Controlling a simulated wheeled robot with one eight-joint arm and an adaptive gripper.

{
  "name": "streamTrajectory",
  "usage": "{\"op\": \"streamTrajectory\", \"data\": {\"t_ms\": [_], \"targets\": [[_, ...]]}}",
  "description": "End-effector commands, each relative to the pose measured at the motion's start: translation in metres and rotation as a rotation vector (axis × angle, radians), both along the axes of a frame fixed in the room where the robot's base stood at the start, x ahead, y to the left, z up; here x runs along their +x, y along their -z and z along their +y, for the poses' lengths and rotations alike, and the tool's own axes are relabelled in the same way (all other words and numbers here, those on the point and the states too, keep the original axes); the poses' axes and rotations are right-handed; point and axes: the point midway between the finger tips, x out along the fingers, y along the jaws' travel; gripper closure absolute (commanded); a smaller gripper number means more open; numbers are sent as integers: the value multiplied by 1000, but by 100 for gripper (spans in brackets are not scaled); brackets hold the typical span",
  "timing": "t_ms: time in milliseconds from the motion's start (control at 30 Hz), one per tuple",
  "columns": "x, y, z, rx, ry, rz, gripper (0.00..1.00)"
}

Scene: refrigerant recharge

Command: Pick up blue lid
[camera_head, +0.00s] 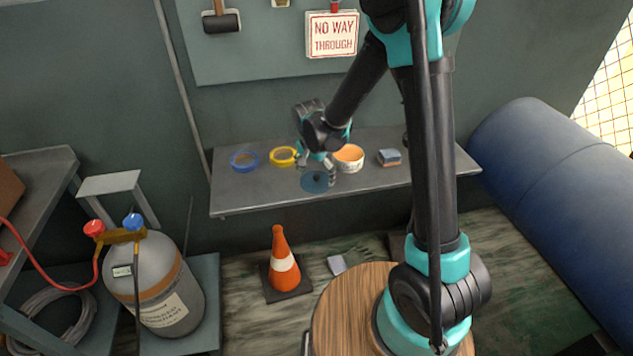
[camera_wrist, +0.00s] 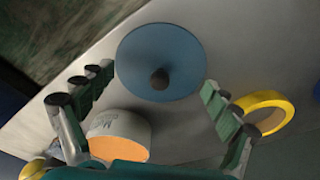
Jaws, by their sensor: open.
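The blue lid (camera_head: 314,181) is a flat blue disc with a dark round knob at its centre. It lies on the grey shelf (camera_head: 240,193) near the front edge. In the wrist view the lid (camera_wrist: 137,68) lies just beyond and between the fingertips, with its knob roughly midway between them. My gripper (camera_head: 318,167) is open and empty, pointing down over the lid. In the wrist view my gripper's two fingers (camera_wrist: 150,84) are spread wide on either side. Whether a finger touches the lid's rim I cannot tell.
A yellow tape roll (camera_head: 284,156) and a blue tape roll (camera_head: 244,160) lie left. A small blue-grey block (camera_head: 389,157) sits farther right. An orange cone (camera_head: 284,262) stands below the shelf.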

Motion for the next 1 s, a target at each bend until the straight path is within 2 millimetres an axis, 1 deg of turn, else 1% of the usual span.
{"op": "streamTrajectory", "data": {"t_ms": [33,67,600,700,1000], "targets": [[0,0,0,0,0,0,22],[0,0,0,0,0,0,26],[0,0,0,0,0,0,93],[0,0,0,0,0,1,100],[-1,1,0,0,0,1,100]]}}
